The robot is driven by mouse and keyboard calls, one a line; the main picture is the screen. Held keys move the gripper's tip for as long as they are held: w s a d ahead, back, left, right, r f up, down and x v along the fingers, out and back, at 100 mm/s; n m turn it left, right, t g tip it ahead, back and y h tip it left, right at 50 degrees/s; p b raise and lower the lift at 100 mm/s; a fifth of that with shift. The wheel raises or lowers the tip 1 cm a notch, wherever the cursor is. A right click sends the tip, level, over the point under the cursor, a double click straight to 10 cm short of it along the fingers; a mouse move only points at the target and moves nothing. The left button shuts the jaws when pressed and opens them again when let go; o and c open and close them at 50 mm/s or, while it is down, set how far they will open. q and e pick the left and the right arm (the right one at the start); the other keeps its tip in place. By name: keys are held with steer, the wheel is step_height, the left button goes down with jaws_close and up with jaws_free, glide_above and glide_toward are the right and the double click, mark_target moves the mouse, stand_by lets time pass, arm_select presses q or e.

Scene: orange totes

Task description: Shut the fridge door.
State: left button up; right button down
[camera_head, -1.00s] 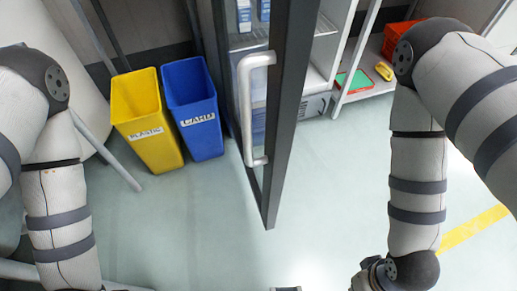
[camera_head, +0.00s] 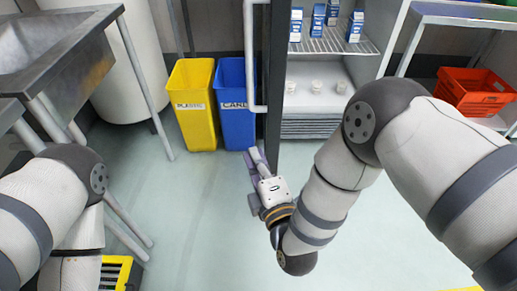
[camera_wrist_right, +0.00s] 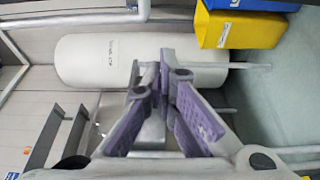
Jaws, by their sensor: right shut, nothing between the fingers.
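The fridge door (camera_head: 276,90) stands open and shows nearly edge-on in the head view, as a dark frame with a pale vertical handle (camera_head: 249,60) on its left face. The fridge interior (camera_head: 330,70) is exposed to its right. My right gripper (camera_head: 256,165) is shut and empty, just left of the door's lower end; I cannot tell whether it touches. Its purple fingers (camera_wrist_right: 163,85) meet in the right wrist view, where the door cannot be made out. My left arm is at lower left in the head view, its gripper out of sight.
A yellow bin (camera_head: 192,105) and a blue bin (camera_head: 235,105) stand left of the door. A metal sink table (camera_head: 60,60) is at far left, with a white tank (camera_wrist_right: 90,60) behind. An orange tote (camera_head: 475,90) rests on a shelf at right. The middle floor is clear.

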steer(key=b+x, duration=0.2)
steer(key=x, duration=0.9)
steer(key=d, duration=0.3)
steer(key=d+p, duration=0.1)
steer(key=shift+s+d+f, duration=0.15)
steer(key=shift+s+d, duration=0.05)
steer(key=shift+s, duration=0.2)
